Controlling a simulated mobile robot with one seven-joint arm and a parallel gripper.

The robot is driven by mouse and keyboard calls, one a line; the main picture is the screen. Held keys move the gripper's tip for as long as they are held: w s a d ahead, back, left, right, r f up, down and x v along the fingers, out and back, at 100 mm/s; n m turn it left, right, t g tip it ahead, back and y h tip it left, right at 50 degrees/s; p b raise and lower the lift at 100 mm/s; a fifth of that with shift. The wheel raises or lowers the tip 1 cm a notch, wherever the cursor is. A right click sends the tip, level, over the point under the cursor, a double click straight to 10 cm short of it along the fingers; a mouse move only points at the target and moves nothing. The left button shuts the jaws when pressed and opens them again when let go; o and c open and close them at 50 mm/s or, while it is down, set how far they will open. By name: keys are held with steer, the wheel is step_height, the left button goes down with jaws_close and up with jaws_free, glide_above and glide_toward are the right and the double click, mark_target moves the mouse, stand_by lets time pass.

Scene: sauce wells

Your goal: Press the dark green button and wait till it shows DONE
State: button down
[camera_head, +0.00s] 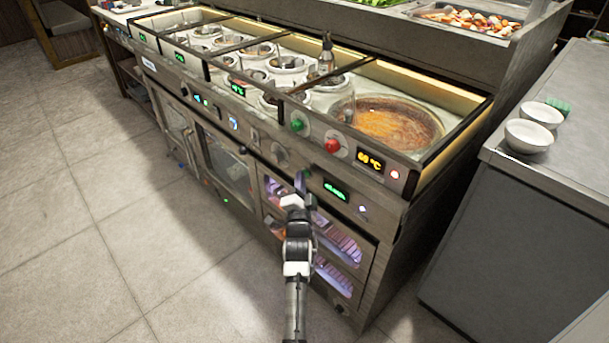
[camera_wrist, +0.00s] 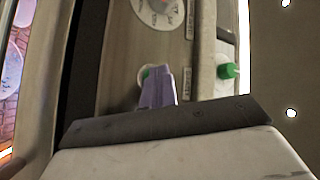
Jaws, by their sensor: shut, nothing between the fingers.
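My gripper (camera_head: 301,183) is shut and empty, with its purple fingers against or very close to the front panel of the steel counter. In the head view my gripper hides this button. A small green-lit display (camera_head: 335,190) sits just right of my gripper; its text is too small to read.
A green knob (camera_head: 297,125) and red knob (camera_head: 333,146) stand on the ledge above; the green knob also shows in the wrist view (camera_wrist: 228,71). A dial (camera_head: 280,153) is left of my gripper.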

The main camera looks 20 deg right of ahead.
steer(key=shift+s+a+f+b, duration=0.1)
steer(key=shift+s+a+b, duration=0.15)
steer(key=shift+a+b, duration=0.6)
steer(key=shift+d, duration=0.2)
